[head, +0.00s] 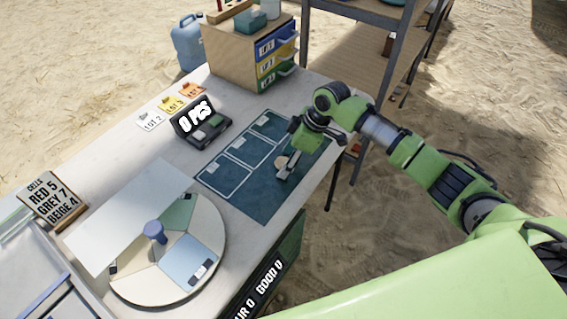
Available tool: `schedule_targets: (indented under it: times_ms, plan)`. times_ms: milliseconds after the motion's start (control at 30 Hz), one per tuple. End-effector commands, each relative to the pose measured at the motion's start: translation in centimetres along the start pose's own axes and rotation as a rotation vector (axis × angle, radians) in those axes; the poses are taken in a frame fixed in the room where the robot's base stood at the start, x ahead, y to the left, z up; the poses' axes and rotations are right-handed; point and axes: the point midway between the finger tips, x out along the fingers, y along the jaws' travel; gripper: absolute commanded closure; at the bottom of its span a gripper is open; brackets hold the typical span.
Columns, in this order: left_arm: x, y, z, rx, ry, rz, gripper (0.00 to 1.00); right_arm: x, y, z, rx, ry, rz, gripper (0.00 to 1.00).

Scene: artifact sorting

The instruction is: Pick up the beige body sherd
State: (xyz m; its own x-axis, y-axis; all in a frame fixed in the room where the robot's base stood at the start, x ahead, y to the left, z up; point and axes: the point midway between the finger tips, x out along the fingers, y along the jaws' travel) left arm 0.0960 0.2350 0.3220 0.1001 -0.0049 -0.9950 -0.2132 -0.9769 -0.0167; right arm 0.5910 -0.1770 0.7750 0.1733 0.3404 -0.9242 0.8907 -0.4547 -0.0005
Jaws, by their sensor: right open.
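A small beige piece (281,161), which looks like the beige body sherd, lies on the dark teal mat (262,204) near its right side. My right gripper (285,176) is low over the mat, right at the piece. Its jaws are open, and the fingers and wrist partly hide the piece. I cannot tell whether the fingers touch it. My left gripper is not in view.
A round divided turntable (205,225) with a blue knob sits at the left front. A wooden drawer box (232,60) stands at the back. The table's right edge is close to the gripper.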

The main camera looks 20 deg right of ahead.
Motion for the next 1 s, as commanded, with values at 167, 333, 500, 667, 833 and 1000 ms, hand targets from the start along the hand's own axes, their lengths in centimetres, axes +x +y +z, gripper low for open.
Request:
schedule_targets:
  times_ms: [167,333,500,667,833,1000]
  plan:
    - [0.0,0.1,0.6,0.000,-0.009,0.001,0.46,0.0,0.0,0.0,0.000,0.000,0.000,0.49]
    - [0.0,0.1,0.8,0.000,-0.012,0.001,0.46,0.0,0.0,0.0,0.000,0.000,0.000,0.81]
    - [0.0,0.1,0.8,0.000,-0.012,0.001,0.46,-0.1,0.0,0.0,0.000,0.000,0.001,0.81]
    - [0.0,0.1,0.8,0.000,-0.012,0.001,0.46,-0.2,0.0,-0.1,-0.001,0.000,0.001,0.81]
    - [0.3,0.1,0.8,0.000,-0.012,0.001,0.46,-1.2,0.1,-0.5,-0.003,0.002,0.003,0.81]
    - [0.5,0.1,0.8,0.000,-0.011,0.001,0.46,-3.6,-0.3,-1.3,-0.004,0.002,0.002,0.81]
